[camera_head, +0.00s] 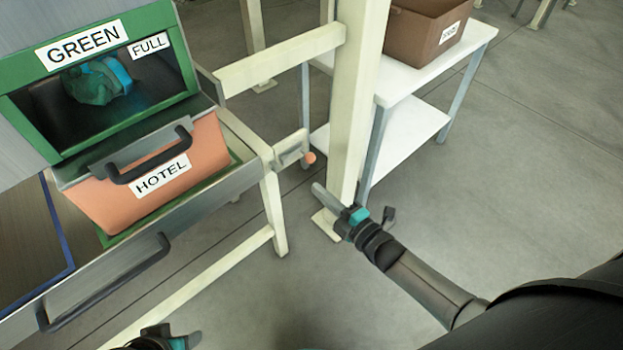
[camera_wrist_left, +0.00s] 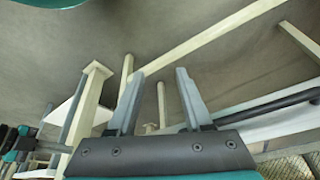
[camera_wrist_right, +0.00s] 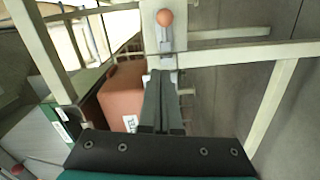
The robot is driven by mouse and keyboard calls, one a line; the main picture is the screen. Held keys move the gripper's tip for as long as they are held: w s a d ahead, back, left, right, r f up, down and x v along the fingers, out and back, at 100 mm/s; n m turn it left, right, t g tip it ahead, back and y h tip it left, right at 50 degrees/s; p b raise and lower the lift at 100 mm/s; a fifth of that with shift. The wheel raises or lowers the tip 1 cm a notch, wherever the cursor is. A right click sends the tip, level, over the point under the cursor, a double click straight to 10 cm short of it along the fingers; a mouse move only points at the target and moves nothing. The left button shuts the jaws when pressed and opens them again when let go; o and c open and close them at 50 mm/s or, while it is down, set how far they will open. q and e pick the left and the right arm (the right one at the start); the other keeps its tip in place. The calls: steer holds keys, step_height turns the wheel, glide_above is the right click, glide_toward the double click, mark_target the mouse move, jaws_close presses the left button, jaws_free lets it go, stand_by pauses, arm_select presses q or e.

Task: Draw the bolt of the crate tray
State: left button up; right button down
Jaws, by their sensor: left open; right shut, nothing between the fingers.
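The bolt (camera_head: 291,154) sits in a pale bracket at the right end of the tray's frame and ends in an orange ball knob (camera_head: 309,158). The knob also shows at the top of the right wrist view (camera_wrist_right: 165,17), ahead of the fingers. The crate tray (camera_head: 180,238) has a dark bar handle and bears an orange crate labelled HOTEL (camera_head: 150,190). My right gripper (camera_head: 318,190) is shut and empty, just below and right of the knob, apart from it. My left gripper (camera_wrist_left: 160,75) is open and empty; only part of it shows at the bottom of the head view.
A cream post (camera_head: 355,100) stands right behind the bolt and my right gripper. A white shelf table (camera_head: 425,70) with a brown crate (camera_head: 425,28) is behind it. A green-framed bin labelled GREEN and FULL (camera_head: 95,85) stands above the tray. Floor at right is clear.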

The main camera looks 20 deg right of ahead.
arm_select(q)
steer(key=shift+s+f+p, duration=0.1)
steer(key=shift+f+p, duration=0.2)
steer(key=shift+f, duration=0.7)
arm_select(e)
steer(key=shift+v, duration=1.3)
